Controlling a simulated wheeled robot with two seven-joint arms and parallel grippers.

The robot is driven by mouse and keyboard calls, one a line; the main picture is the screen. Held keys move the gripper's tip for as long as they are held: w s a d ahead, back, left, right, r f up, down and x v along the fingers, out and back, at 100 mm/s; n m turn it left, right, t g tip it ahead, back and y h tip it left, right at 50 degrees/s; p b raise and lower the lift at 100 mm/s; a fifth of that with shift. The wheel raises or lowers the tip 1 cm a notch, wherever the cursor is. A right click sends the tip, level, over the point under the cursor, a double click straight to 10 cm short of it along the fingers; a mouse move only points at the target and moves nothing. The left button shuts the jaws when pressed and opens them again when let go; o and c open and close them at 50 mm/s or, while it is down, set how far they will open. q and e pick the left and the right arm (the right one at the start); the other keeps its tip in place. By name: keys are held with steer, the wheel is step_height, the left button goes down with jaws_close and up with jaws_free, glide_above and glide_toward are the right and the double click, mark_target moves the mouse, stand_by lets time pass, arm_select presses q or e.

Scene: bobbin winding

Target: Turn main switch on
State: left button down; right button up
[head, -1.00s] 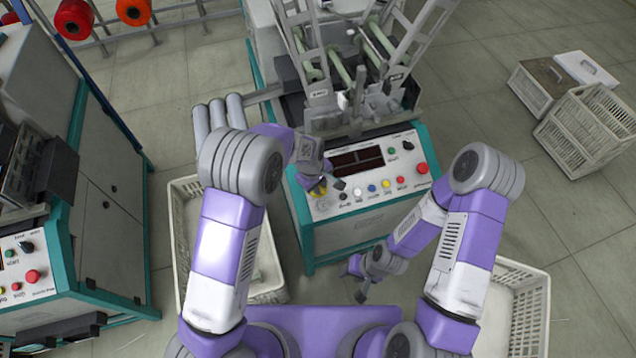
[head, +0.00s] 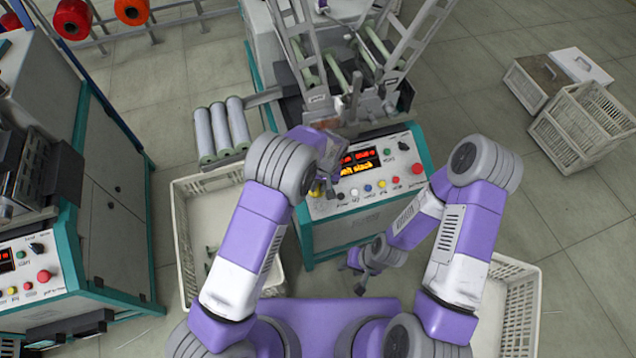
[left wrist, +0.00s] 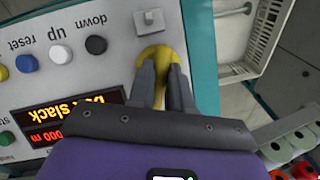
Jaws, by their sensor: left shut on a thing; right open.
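The machine's control panel (head: 375,208) is in the middle of the head view. The yellow main switch (left wrist: 158,50) is at the panel's corner in the left wrist view, partly covered by the fingers. My left gripper (left wrist: 163,72) is shut on this switch; in the head view the gripper (head: 323,188) is at the panel's left end. The display (head: 357,162) is lit, with red digits above yellow text ending in "slack"; it also shows in the left wrist view (left wrist: 62,122). My right gripper (head: 355,277) is open and empty, in front of the machine and below the panel.
Panel buttons and a red stop button (head: 417,169) lie right of the switch. White baskets stand on the floor at left (head: 180,232) and right (head: 530,310) of the machine's front. A second machine (head: 90,255) stands at far left. Grey rolls (head: 221,125) lie beside the left arm.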

arm_select(q)
steer(key=shift+f+m+y, duration=0.1)
steer(key=shift+m+y, duration=0.2)
steer(key=shift+m, duration=0.4)
steer(key=c, duration=1)
jaws_free()
steer(key=shift+c, duration=0.2)
steer(key=p+v, duration=0.2)
steer(key=v, duration=0.5)
steer(key=shift+r, duration=0.35)
steer(key=shift+s+d, duration=0.1)
